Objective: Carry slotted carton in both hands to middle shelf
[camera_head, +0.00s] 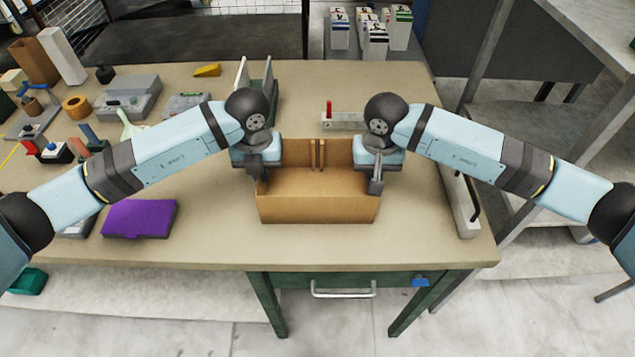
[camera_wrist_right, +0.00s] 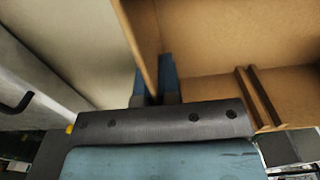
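The slotted carton (camera_head: 318,205) is an open brown box with two upright strips on its inner back wall. It appears upright near the front of the workbench; whether its base touches the top I cannot tell. My left gripper (camera_head: 262,180) is at its left wall and looks shut on it, with the fingers partly hidden. My right gripper (camera_head: 376,184) is shut on the right wall. In the right wrist view its fingers (camera_wrist_right: 156,85) straddle the carton's wall (camera_wrist_right: 146,50), one inside and one outside. The middle shelf cannot be made out for sure.
The workbench (camera_head: 220,235) has a purple case (camera_head: 140,218) and several tools at left. Behind the carton are a green-based upright holder (camera_head: 262,85) and a grey fixture with a red pin (camera_head: 342,120). A long grey bar (camera_head: 460,205) lies at right. Grey shelving (camera_head: 560,150) stands further right.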

